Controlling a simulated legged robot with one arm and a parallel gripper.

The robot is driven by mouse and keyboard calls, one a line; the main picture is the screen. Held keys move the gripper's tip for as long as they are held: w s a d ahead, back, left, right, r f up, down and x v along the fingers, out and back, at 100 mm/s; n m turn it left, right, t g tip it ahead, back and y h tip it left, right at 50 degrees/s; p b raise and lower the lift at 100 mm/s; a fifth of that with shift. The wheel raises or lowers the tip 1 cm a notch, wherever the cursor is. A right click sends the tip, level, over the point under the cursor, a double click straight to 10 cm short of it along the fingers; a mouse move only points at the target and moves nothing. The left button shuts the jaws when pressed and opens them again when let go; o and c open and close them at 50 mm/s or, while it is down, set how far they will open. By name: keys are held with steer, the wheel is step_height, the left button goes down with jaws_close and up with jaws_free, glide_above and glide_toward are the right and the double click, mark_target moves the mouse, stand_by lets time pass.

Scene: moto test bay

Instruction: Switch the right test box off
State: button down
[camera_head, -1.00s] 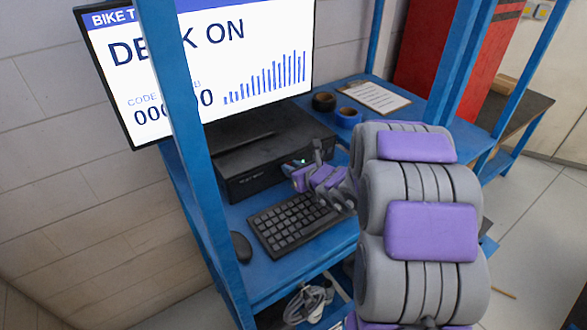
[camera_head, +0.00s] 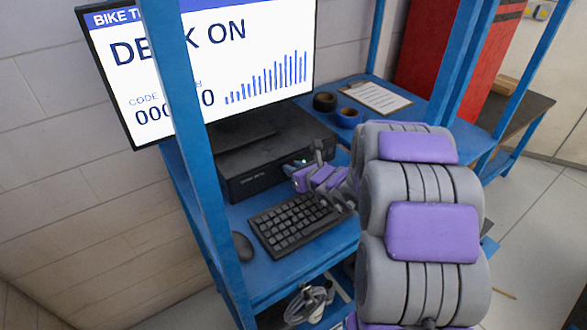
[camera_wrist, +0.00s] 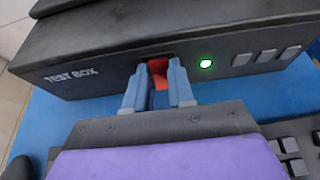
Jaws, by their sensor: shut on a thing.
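A black test box (camera_head: 262,150) sits on the blue desk, under the monitor. In the wrist view its front (camera_wrist: 110,68) carries the label "TEST BOX", a red switch (camera_wrist: 158,68), a lit green lamp (camera_wrist: 206,63) and several grey buttons (camera_wrist: 266,54). My gripper (camera_wrist: 158,84) is at the front of the box, its two fingers shut on the red switch, one on each side. The fingers partly cover the switch. In the head view my gripper (camera_head: 303,178) is small beside the front of the box, and the switch cannot be made out.
A keyboard (camera_head: 295,224) lies below my gripper, with a mouse (camera_head: 242,246) to its left. The monitor (camera_head: 255,60) reads "ON", partly behind a blue post (camera_head: 185,120). Tape rolls (camera_head: 325,101) and a clipboard (camera_head: 375,97) lie behind on the desk.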

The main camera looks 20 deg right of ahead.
steer(key=shift+s+f, duration=0.1)
steer(key=shift+f, duration=0.15)
steer(key=c, duration=1.1)
jaws_free()
steer(key=shift+r, duration=0.15)
steer(key=shift+o, duration=0.7)
steer(key=shift+d, duration=0.1)
steer(key=b+v, duration=0.5)
steer(key=v, duration=1.2)
steer(key=shift+r, duration=0.15)
